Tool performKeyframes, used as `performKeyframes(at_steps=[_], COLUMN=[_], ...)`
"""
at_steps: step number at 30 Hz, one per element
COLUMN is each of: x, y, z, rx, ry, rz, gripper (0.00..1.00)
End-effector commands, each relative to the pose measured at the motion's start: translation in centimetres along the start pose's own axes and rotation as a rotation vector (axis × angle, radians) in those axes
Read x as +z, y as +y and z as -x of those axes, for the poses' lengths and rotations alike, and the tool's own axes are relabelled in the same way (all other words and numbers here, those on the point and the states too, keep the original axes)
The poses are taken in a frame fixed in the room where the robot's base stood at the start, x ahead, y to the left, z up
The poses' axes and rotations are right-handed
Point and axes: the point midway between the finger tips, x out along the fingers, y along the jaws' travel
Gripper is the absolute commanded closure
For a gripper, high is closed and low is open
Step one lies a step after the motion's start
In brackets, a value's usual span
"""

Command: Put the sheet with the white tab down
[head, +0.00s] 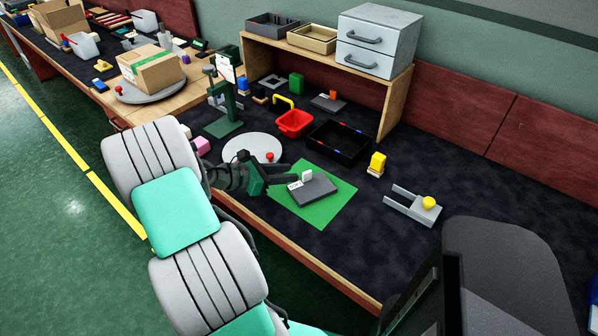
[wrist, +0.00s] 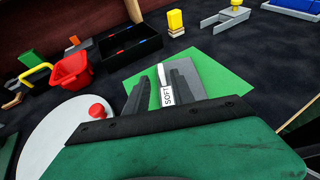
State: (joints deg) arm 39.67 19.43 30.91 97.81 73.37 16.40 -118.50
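The grey sheet (head: 315,190) lies flat over the green mat (head: 334,206); I cannot tell whether a thin gap is under it. Its small white tab (head: 307,175) stands up at its edge, and a white label reading "SOFT" (wrist: 167,95) shows beside the tab. In the wrist view the grey sheet (wrist: 210,78) is partly hidden behind the right finger. My gripper (head: 288,182) is low at the sheet's left edge. In the wrist view my gripper (wrist: 160,84) has its two dark fingers apart, with the tab and label between them. No firm contact with the tab shows.
A white disc (head: 252,148) with a red knob (head: 269,156) is beside my gripper. A red bin (head: 294,123) and a black tray (head: 340,141) stand behind the mat. A yellow block (head: 377,163) and a grey forked fixture (head: 411,206) are to the right. Dark tabletop is clear between them.

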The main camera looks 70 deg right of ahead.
Motion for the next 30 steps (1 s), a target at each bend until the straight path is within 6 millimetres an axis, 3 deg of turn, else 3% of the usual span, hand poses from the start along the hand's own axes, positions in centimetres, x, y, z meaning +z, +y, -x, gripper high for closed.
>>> performKeyframes(at_steps=[1, 6, 14, 17, 20, 23, 24, 26, 27, 30], x=[0.1, 0.1, -0.3, -1.9, -5.4, -9.1, -10.3, -11.7, -12.3, -13.0], y=[0.1, 0.1, 0.2, 1.1, 1.4, -1.4, -3.5, -7.5, -10.3, -16.7], z=[1.6, 5.1, 7.0, 10.2, 17.2, 26.6, 30.2, 35.0, 37.6, 41.5], rx=[0.006, 0.002, 0.013, 0.079, 0.140, 0.097, 0.048, -0.048, -0.119, -0.272], ry=[0.001, 0.000, 0.024, 0.158, 0.442, 0.784, 0.908, 1.065, 1.143, 1.256], rz=[0.002, 0.001, -0.025, -0.167, -0.400, -0.599, -0.651, -0.698, -0.711, -0.714], gripper=[0.70, 0.70, 0.70, 0.70, 0.70, 0.70, 0.70, 0.70, 0.70, 0.70])
